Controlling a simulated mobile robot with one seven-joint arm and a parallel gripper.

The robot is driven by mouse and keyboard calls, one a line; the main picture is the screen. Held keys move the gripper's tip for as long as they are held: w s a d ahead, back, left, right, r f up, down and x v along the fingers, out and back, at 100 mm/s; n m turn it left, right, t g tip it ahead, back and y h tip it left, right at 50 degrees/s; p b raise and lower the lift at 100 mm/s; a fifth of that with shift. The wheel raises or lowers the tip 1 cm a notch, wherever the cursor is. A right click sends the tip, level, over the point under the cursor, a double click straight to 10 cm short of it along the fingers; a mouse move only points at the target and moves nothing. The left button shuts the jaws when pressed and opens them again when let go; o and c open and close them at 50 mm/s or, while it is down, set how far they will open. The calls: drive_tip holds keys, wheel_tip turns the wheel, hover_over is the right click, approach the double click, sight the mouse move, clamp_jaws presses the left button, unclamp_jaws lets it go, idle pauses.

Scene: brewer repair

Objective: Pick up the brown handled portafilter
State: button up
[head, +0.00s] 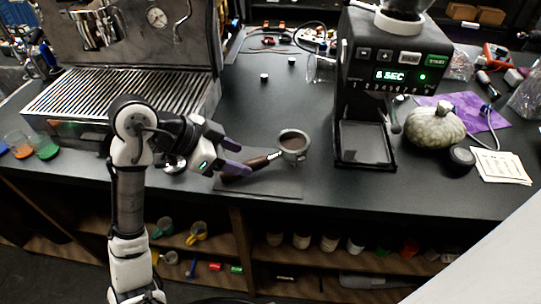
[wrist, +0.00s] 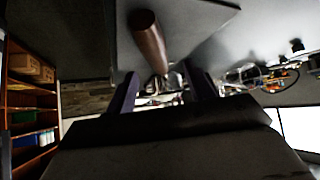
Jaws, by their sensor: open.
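The brown handled portafilter (head: 293,144) lies on the dark counter, its round metal basket to the right and its brown handle (head: 257,163) pointing left toward my gripper. My gripper (head: 241,158) is open, with purple fingers, low over the counter at the handle's end. In the wrist view the brown handle (wrist: 149,42) shows just beyond and roughly between the two fingertips (wrist: 160,75). The fingers are not closed on it. Whether a finger touches the handle cannot be told. The basket cannot be made out clearly in the wrist view.
An espresso machine with a slatted drip tray (head: 120,95) stands left, behind my arm. A black grinder (head: 388,80) stands right of the portafilter. A pumpkin-like object (head: 434,127) and papers (head: 500,166) lie farther right. The counter's front edge (head: 270,198) is close to the handle.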

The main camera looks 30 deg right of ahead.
sight(252, 161)
drive_tip(key=shift+p+x, duration=0.7)
drive_tip(key=shift+x, duration=2.2)
drive_tip(key=shift+d+r, duration=0.15)
drive_tip(key=shift+r, duration=0.05)
clamp_jaws()
